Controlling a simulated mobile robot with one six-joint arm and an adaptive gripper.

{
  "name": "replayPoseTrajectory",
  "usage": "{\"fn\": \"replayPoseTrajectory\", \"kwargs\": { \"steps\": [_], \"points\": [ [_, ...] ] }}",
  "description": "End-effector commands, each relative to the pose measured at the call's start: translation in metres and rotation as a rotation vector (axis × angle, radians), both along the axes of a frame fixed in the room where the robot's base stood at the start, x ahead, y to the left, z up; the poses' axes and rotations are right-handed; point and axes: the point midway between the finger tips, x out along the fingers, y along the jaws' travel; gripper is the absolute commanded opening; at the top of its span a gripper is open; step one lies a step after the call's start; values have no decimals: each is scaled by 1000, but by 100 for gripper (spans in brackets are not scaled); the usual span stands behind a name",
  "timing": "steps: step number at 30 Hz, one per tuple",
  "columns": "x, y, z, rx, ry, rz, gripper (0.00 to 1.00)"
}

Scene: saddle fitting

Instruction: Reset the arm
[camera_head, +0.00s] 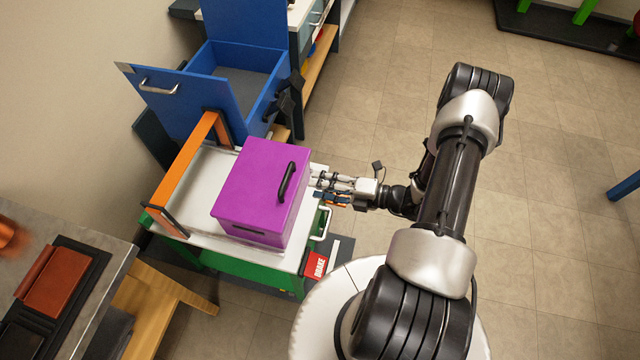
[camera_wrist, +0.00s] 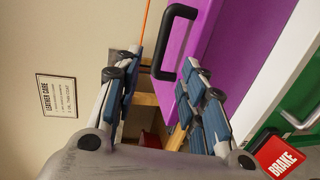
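My arm reaches left from my white base, and my gripper (camera_head: 318,190) is beside the right side of a purple box (camera_head: 258,185). In the wrist view, my gripper (camera_wrist: 160,95) has its blue-padded fingers spread apart with nothing between them. The box's black handle (camera_wrist: 175,40) shows just beyond the fingers, and purple panels (camera_wrist: 215,35) lie to the right. The fingers look close to the box; I cannot tell whether they touch it.
The box stands on a white-topped green cart (camera_head: 210,165) with an orange rail (camera_head: 185,170). A red brake sign (camera_head: 316,265) is low at its front. A blue open bin (camera_head: 235,75) stands behind. A grey workbench (camera_head: 90,270) is at left.

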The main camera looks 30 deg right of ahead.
Motion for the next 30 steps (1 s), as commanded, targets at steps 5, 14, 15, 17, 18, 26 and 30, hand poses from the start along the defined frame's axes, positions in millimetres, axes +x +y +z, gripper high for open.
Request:
{"fn": "replayPoseTrajectory", "kwargs": {
  "steps": [5, 14, 15, 17, 18, 26, 30],
  "points": [
    [0, 0, 0, 0, 0, 0, 38],
    [4, 7, 20, -67, -56, 78, 38],
    [5, 12, 31, -108, -89, 126, 38],
    [6, 21, 52, -181, -156, 218, 38],
    [5, 29, 68, -240, -210, 290, 38],
    [-25, 81, 159, -625, -616, 805, 38],
    [-51, 101, 197, -814, -852, 1081, 38]
  ]
}}
